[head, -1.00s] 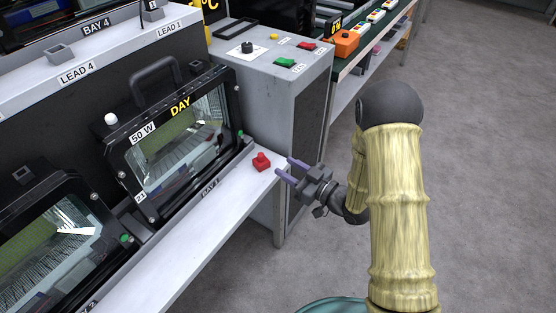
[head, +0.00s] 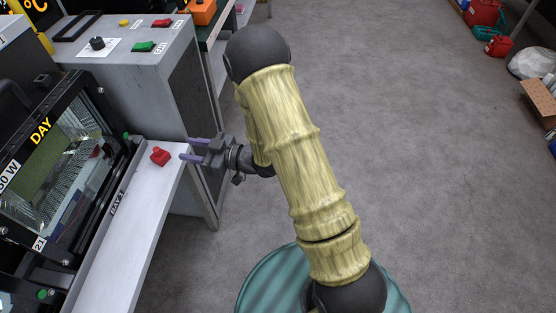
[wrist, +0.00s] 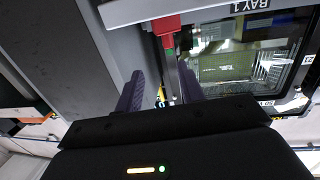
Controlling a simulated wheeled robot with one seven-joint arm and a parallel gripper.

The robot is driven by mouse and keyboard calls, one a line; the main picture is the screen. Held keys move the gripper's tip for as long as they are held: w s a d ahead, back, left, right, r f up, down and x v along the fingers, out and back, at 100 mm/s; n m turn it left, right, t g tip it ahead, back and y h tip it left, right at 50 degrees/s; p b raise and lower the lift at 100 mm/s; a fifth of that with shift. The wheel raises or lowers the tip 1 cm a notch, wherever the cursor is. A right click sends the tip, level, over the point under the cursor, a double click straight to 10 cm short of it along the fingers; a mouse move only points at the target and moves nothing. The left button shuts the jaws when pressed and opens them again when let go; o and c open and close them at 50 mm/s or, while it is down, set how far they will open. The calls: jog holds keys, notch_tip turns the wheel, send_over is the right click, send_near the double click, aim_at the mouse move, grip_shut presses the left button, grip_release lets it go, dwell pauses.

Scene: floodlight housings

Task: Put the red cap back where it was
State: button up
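The red cap (head: 160,156) sits on the pale shelf (head: 140,215), near its right end, in front of the floodlight housing marked DAY and 50 W (head: 55,165). In the wrist view the red cap (wrist: 166,28) shows beyond the fingertips, roughly in line with the gap between them. My gripper (head: 187,149) is open, with its two purple fingers pointing left toward the cap. The fingertips are just to the right of the cap at the shelf's end and appear apart from it. Nothing is seen between the fingers (wrist: 160,85).
A grey control box (head: 135,75) with green, red and yellow buttons and a black knob stands behind the shelf. A green knob (head: 127,136) sits at the housing's corner. An orange box (head: 202,12) stands farther back.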

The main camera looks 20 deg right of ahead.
jog(key=w+d+r+m+h, duration=0.15)
jog(key=d+m+h, duration=0.45)
jog(key=d+h, duration=0.7)
jog(key=s+d+r+m+g, duration=0.1)
jog(key=s+d+m+g, duration=0.1)
jog(key=s, duration=0.3)
jog(key=s+d+r+m+g+h, duration=0.1)
jog(key=s+d+m+g, duration=0.1)
jog(key=s+d, duration=0.2)
jog(key=s+d+r+m+g, duration=0.1)
jog(key=s+d+m+g, duration=0.1)
jog(key=s, duration=0.6)
jog(key=shift+s+d+r+h, duration=0.25)
jog(key=shift+d+h, duration=0.15)
jog(key=shift+d, duration=0.25)
